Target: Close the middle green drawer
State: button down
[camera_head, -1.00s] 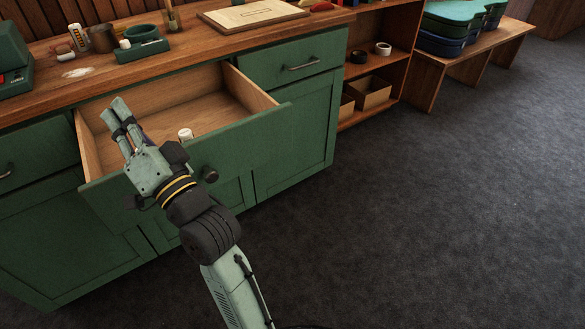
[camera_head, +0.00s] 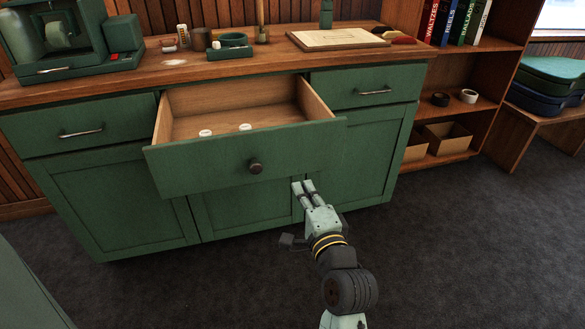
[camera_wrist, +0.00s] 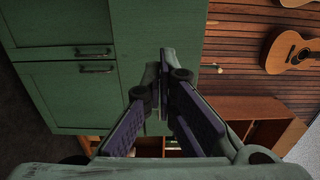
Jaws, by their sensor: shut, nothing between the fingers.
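The middle green drawer (camera_head: 220,158) is pulled out of the green cabinet in the head view. Its front has a dark round knob (camera_head: 255,167). Inside its wooden box lie two small white round items, one of them at the left (camera_head: 205,133). My gripper (camera_head: 303,187) is in front of the cabinet, below and to the right of the knob, and appears apart from the drawer front. Its fingers (camera_wrist: 165,85) are shut with nothing between them in the wrist view.
Closed drawers with bar handles flank it at the left (camera_head: 80,132) and right (camera_head: 374,92). The wooden counter (camera_head: 180,72) above holds a green machine (camera_head: 75,45), a small green tray (camera_head: 229,46) and a board (camera_head: 338,39). Open carpet (camera_head: 460,250) lies in front and right.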

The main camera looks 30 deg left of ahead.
aim_at(287, 153)
jog(key=p+x, duration=0.3)
jog(key=x, duration=0.8)
jog(key=shift+w+a, duration=0.25)
jog(key=shift+w, duration=0.05)
